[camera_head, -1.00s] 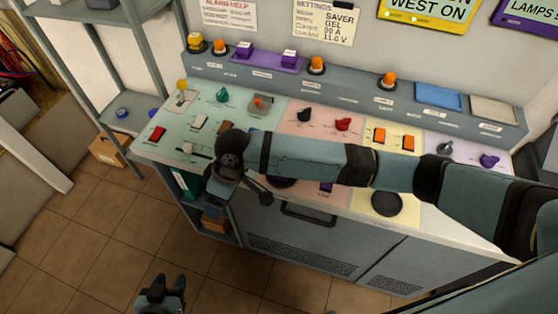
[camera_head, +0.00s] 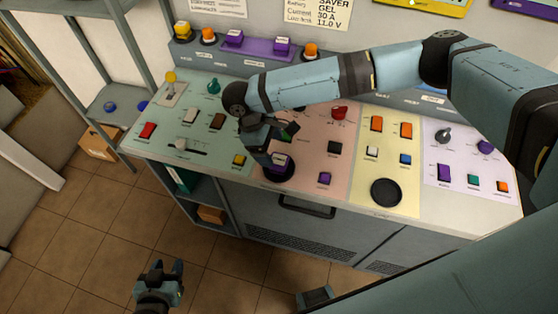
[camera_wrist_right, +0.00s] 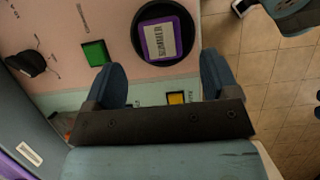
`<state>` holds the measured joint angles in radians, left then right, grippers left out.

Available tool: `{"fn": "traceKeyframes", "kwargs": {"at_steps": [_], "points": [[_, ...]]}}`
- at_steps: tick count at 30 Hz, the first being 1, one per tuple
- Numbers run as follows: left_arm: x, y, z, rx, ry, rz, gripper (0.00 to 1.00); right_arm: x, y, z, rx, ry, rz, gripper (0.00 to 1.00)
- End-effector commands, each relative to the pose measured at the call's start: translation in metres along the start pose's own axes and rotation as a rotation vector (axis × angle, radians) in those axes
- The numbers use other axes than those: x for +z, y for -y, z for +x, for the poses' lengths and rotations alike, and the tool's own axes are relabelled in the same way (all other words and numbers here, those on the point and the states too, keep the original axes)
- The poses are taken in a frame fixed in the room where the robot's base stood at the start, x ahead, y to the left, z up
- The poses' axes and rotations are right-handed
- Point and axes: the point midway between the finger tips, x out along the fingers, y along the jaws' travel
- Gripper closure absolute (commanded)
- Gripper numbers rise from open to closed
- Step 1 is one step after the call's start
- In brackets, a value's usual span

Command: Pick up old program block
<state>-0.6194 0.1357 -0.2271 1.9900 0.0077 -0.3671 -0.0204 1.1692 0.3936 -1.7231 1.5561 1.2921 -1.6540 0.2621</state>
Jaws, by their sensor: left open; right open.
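A purple block with a white label (camera_head: 281,161) sits in a round black socket (camera_head: 270,174) on the pink panel of the console. In the right wrist view, the block (camera_wrist_right: 162,40) lies in its socket just beyond my fingertips; the label is too blurred to read surely. My right gripper (camera_head: 281,146) is open above the block, its fingers pointing down and partly covering it. In the wrist view, the open right gripper (camera_wrist_right: 161,65) has nothing between its fingers. My left gripper (camera_head: 166,268) is open and empty, low over the floor in front of the console.
Other purple blocks (camera_head: 233,37) stand on a purple strip on the rear ledge. A green button (camera_wrist_right: 95,53) and a yellow button (camera_wrist_right: 176,98) are near the right gripper. An empty-looking black disc (camera_head: 386,192) is on the yellow panel. A shelf rack (camera_head: 125,105) stands at left.

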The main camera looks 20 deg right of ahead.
Motion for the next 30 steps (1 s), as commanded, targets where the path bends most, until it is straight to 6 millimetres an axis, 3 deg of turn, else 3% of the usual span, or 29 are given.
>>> {"fn": "traceKeyframes", "kwargs": {"at_steps": [8, 15, 24, 26, 30], "points": [[-0.004, 0.003, -0.004, -0.006, 0.003, 0.0, 0.57, 0.002, 0.0, 0.022, 0.0, 0.002, 0.0, 0.19], [-0.011, 0.004, -0.009, -0.009, 0.0, 0.0, 0.57, 0.002, 0.001, 0.056, -0.001, 0.001, -0.001, 0.19], [-0.011, 0.003, -0.009, -0.01, 0.002, -0.001, 0.57, 0.001, 0.001, 0.063, 0.0, -0.001, -0.001, 0.19], [-0.011, 0.003, -0.009, -0.01, 0.002, -0.001, 0.57, 0.001, 0.001, 0.063, 0.0, -0.001, -0.001, 0.31], [-0.011, 0.003, -0.009, -0.01, 0.002, -0.002, 0.57, 0.001, 0.001, 0.062, 0.0, -0.001, -0.001, 0.63]]}}
